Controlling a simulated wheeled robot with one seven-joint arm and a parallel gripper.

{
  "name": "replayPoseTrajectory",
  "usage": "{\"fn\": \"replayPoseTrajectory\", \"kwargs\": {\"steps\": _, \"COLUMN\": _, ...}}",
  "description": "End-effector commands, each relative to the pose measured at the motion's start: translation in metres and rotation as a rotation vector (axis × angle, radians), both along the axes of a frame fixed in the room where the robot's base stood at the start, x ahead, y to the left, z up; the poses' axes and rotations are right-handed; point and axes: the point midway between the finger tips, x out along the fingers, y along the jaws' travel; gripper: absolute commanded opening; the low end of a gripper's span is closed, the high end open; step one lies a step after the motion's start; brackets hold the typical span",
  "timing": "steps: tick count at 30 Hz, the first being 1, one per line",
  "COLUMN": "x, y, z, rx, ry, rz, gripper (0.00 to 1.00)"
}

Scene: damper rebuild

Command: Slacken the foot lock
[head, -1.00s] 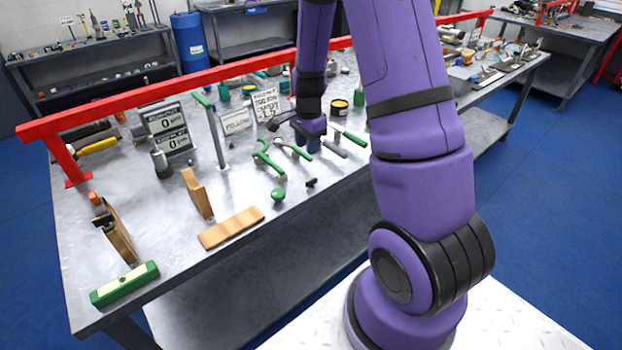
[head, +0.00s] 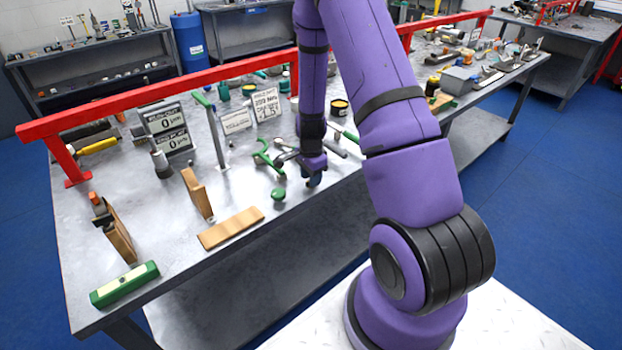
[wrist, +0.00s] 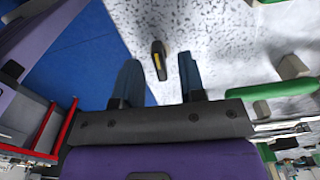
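My gripper (head: 314,179) is low over the bench near its front edge, pointing down. In the wrist view its two dark blue fingers are apart, with nothing held between them. A small dark piece with a yellow stripe (wrist: 159,62) lies on the bench below, showing in the gap between the fingers. In the head view my gripper covers that spot. I cannot tell for sure which thing is the foot lock. A green round knob (head: 278,194) lies to the left of my gripper. A green-handled tool (head: 266,158) lies behind the knob.
A wooden board (head: 231,228), an upright wooden block (head: 197,193) and a green block (head: 124,284) occupy the bench's left front. Display panels (head: 168,130) stand farther back. A red rail (head: 200,80) crosses above the bench. A green bar (wrist: 283,89) lies right in the wrist view.

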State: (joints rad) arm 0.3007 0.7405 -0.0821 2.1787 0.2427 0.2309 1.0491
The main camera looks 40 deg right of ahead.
Motion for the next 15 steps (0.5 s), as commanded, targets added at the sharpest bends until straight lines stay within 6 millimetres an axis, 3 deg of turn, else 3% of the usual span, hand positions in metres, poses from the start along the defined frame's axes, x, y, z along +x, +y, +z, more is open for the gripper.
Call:
{"fn": "replayPoseTrajectory", "kwargs": {"steps": 13, "x": 0.0001, "y": 0.0002, "z": -0.0097, "rx": 0.0, "ry": -0.001, "rz": 0.0, "gripper": 0.37}}
{"fn": "replayPoseTrajectory", "kwargs": {"steps": 15, "x": 0.0, "y": 0.0001, "z": -0.0097, "rx": 0.0, "ry": -0.001, "rz": 0.0, "gripper": 0.23}}
